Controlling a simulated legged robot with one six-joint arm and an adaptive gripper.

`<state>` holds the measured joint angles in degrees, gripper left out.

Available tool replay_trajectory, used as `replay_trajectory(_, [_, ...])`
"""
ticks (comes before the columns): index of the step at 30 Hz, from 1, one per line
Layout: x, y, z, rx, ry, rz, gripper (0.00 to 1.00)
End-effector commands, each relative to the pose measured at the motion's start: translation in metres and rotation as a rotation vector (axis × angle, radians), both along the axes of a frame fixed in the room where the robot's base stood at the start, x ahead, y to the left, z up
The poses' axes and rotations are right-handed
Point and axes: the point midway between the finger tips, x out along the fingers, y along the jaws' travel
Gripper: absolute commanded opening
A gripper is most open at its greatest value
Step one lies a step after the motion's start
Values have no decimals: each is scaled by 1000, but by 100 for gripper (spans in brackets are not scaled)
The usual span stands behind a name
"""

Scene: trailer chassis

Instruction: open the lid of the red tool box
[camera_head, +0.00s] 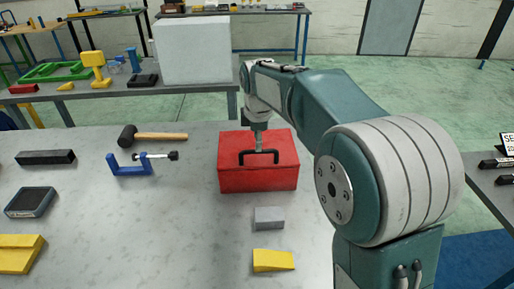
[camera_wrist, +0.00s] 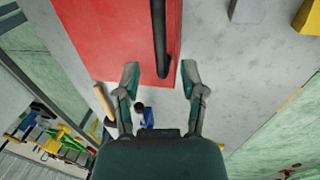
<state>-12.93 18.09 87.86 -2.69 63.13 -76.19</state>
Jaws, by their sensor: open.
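The red tool box (camera_head: 258,176) stands on the grey table with its lid closed. A black handle (camera_head: 259,153) lies across the lid; in the wrist view the handle (camera_wrist: 159,40) is a dark bar over the red lid (camera_wrist: 110,35). My gripper (camera_wrist: 160,85) is open, its two fingers apart on either side of the line of the handle's near end. In the head view my gripper (camera_head: 258,140) points down just above the lid at the handle. I cannot tell whether a finger touches the box or handle.
A grey block (camera_head: 269,217) and a yellow wedge (camera_head: 273,261) lie in front of the box. A mallet (camera_head: 150,136) and a blue clamp (camera_head: 132,166) lie to its left. Bare table separates them from the box. A white box (camera_head: 193,50) stands on a table behind.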

Motion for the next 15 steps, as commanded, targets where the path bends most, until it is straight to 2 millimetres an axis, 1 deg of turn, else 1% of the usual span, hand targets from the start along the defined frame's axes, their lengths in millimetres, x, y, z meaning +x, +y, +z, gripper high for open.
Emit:
replay_trajectory(1, [2,0,-10,-1,2,0,53])
replay_trajectory(6, [6,2,-31,-2,1,0,53])
replay_trajectory(10, [7,2,-37,-2,-1,0,53])
replay_trajectory(15, [7,2,-38,-2,-1,-1,53])
